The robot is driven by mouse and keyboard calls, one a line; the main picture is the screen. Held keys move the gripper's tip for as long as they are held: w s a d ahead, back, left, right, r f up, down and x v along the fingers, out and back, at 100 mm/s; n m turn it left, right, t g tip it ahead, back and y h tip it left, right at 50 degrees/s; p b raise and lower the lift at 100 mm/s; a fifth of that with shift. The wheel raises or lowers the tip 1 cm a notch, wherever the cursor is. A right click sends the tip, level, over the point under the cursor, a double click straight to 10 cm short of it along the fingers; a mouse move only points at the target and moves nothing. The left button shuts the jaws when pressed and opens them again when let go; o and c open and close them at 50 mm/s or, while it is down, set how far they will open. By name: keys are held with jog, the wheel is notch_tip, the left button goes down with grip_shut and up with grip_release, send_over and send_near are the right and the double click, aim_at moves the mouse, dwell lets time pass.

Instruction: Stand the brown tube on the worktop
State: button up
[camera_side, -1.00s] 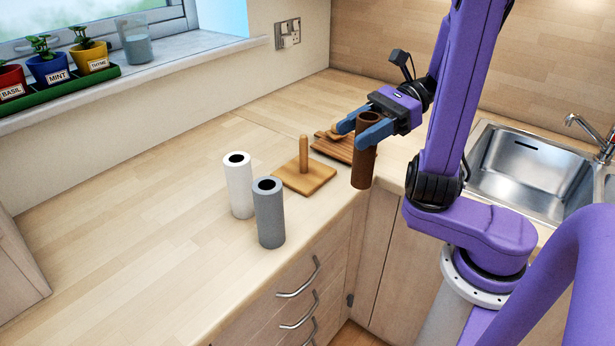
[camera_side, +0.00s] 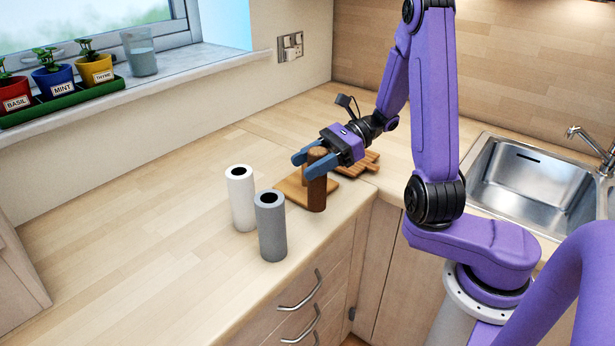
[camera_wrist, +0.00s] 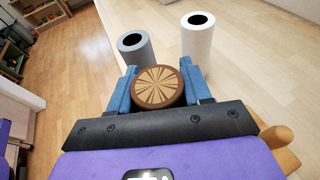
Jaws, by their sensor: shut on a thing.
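The brown tube (camera_side: 317,195) is upright between the fingers of my gripper (camera_side: 310,164). Its lower end is low over the worktop (camera_side: 130,205), by the front edge and next to the wooden stand. I cannot tell whether it touches the worktop. In the wrist view my gripper (camera_wrist: 158,88) has one finger on each side of the brown tube (camera_wrist: 157,87). The end facing that camera is round, with a pale radial pattern.
The square stand base (camera_side: 292,189) is just left of the brown tube; its peg is mostly hidden in the side view. A white tube (camera_side: 241,200) and a grey tube (camera_side: 271,228) stand upright to the left. A wooden board (camera_side: 362,168) lies behind right. The left worktop is clear.

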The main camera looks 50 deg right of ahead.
jog(key=shift+w+f, duration=0.3)
jog(key=shift+f, duration=0.05)
jog(key=shift+w+f, duration=0.1)
jog(key=shift+f, duration=1.65)
jog(key=o, duration=1.3)
jog(key=v, duration=1.2)
jog(key=shift+w, duration=0.1)
